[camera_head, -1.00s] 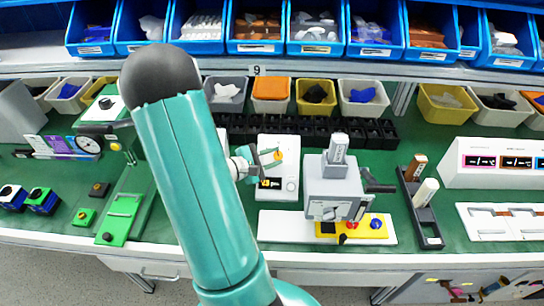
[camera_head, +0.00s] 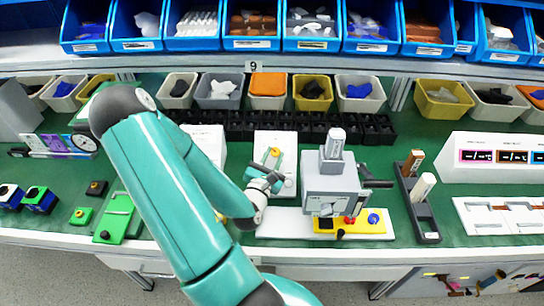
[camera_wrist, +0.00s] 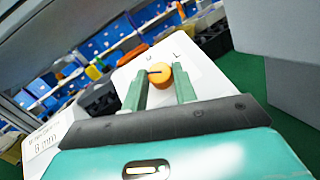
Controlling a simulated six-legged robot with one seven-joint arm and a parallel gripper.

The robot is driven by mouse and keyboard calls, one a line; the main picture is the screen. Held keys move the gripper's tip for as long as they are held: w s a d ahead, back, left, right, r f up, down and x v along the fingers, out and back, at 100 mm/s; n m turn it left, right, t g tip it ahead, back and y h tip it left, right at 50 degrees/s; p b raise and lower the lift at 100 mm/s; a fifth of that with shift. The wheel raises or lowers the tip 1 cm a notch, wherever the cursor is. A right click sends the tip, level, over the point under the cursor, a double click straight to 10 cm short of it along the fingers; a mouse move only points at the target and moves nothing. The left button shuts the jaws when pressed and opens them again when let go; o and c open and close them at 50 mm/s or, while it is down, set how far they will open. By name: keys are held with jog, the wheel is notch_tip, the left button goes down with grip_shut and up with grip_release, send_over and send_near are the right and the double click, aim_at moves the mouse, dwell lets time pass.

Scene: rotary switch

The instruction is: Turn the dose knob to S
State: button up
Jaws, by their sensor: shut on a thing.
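The orange dose knob (camera_head: 272,153) sits on the upper face of a white device (camera_head: 289,147) in the middle of the bench. In the wrist view the round knob (camera_wrist: 160,79) lies between the two teal fingers of my gripper (camera_wrist: 161,86), which is shut on it. A dark mark on the knob points left in that view. The letters M and L show beside the knob on the white panel (camera_wrist: 203,75); I cannot make out an S. In the head view my gripper (camera_head: 273,164) reaches the knob from the front, and partly covers the device.
A grey machine (camera_head: 334,186) with a side handle stands close to the right of the white device. A black rack (camera_head: 372,130) and small bins (camera_head: 312,95) line the back. A black holder (camera_head: 421,205) stands farther right.

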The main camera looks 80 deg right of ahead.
jog(key=shift+n+t, duration=0.6)
jog(key=shift+n, duration=0.1)
jog(key=o, duration=1)
